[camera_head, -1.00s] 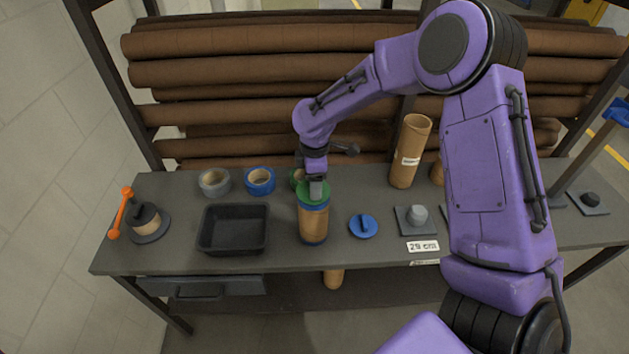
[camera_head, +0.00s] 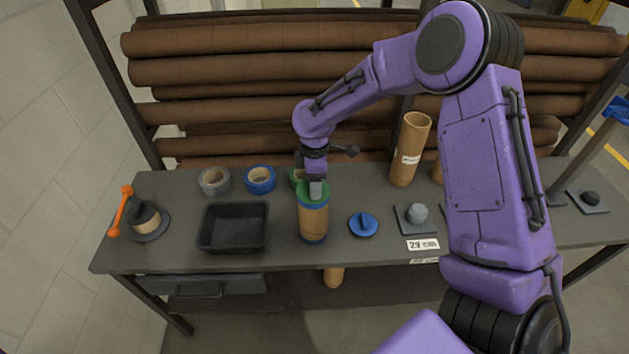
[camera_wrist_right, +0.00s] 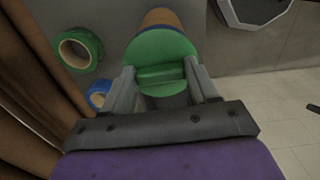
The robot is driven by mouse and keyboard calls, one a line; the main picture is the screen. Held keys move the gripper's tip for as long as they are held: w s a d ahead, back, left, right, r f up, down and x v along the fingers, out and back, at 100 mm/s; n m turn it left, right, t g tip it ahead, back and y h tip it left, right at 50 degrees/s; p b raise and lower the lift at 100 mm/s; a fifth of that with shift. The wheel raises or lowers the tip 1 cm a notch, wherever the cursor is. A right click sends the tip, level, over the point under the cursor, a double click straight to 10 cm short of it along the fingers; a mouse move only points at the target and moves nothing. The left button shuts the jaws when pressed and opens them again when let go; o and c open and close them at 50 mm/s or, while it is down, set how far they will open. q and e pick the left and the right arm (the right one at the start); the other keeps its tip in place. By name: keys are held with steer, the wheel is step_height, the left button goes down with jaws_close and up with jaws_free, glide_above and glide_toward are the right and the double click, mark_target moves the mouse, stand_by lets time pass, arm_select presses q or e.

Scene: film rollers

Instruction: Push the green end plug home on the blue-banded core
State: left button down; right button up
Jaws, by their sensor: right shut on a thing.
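The green end plug (camera_head: 304,192) sits on the top end of the blue-banded core (camera_head: 313,222), which stands upright on the bench. My right gripper (camera_head: 316,192) points down at the plug from above. In the right wrist view the right gripper (camera_wrist_right: 165,80) is shut on the raised green grip bar of the plug (camera_wrist_right: 158,47). The core (camera_wrist_right: 162,17) shows beyond the plug's disc, with a thin blue band near it. Whether the plug is flush with the core's rim cannot be told. My left gripper is not in view.
A black tray (camera_head: 234,251) stands left of the core, and a blue plug (camera_head: 363,225) lies to its right. Tape rolls (camera_head: 260,180) lie behind. A brown tube (camera_head: 409,150) stands at the back right. A tape dispenser (camera_head: 146,219) stands at the left end.

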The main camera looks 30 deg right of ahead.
steer(key=shift+s+f, duration=0.2)
steer(key=o, duration=1.1)
steer(key=shift+c, duration=0.2)
steer(key=o, duration=0.4)
steer(key=shift+w, duration=0.1)
steer(key=shift+c, duration=0.2)
steer(key=shift+w, duration=0.1)
steer(key=shift+r, duration=0.15)
steer(key=shift+r, duration=3.45)
